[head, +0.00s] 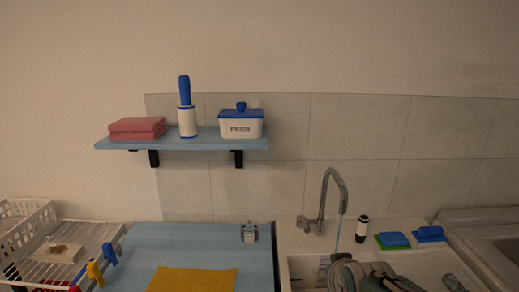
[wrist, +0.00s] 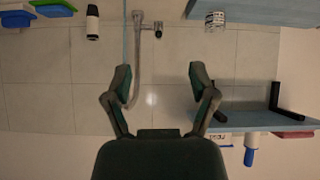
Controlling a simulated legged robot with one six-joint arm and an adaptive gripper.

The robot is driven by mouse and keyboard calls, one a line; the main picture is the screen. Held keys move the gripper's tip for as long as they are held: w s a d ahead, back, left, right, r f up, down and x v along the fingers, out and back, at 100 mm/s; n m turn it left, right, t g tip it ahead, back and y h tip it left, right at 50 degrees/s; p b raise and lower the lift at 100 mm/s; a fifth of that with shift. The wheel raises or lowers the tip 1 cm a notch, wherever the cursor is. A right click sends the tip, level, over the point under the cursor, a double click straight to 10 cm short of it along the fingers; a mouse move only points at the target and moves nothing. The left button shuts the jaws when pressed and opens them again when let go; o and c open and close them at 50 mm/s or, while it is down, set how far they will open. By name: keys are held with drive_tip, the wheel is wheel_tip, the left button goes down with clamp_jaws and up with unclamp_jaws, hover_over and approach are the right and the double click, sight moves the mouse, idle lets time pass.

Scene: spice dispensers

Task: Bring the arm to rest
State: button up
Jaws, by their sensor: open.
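My gripper (wrist: 160,80) is open and empty in the wrist view. Its two fingers stand well apart with only the tiled wall and part of the faucet behind them. In the wrist view the scene appears upside down. In the head view part of my arm (head: 362,274) shows at the bottom edge, in front of the sink; the fingertips cannot be made out clearly there. The arm touches nothing that I can see.
A blue shelf (head: 200,144) holds red cloths (head: 137,127), a blue-handled roller (head: 187,110) and a PEGS box (head: 241,124). Below are a faucet (head: 324,200), black-and-white bottle (head: 362,229), sponges (head: 393,239), small jar (head: 249,232), yellow cloth (head: 192,279) and white rack (head: 100,239).

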drive_tip(key=shift+o, duration=1)
drive_tip(key=s+r+g, duration=0.1)
drive_tip(key=s+g, duration=0.3)
drive_tip(key=s, duration=1.3)
drive_tip(key=shift+s+m, duration=0.4)
drive_tip(key=shift+o, duration=0.6)
drive_tip(key=shift+s, duration=0.15)
